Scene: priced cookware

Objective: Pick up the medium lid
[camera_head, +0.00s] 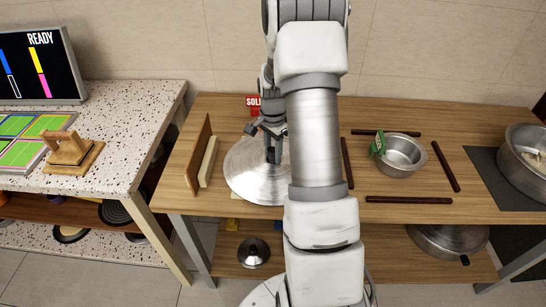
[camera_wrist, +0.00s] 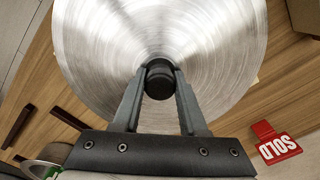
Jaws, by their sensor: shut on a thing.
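A round brushed-metal lid (camera_head: 247,182) is at the left part of the wooden table, partly hidden by my arm. It fills much of the wrist view (camera_wrist: 105,45), with its black knob (camera_wrist: 159,80) between my fingers. My gripper (camera_head: 272,158) is above the lid, its fingers pointing down, and is shut on that knob. The fingers also show in the wrist view (camera_wrist: 160,85), one on each side of the knob. I cannot tell whether the lid touches the table.
A red SOLD sign (camera_head: 253,104) stands behind the lid, and wooden boards (camera_head: 200,155) stand to its left. A metal pot (camera_head: 402,156) sits among dark strips on the right. A larger pot (camera_head: 520,150) is at the far right. A smaller lid (camera_head: 254,252) lies on the lower shelf.

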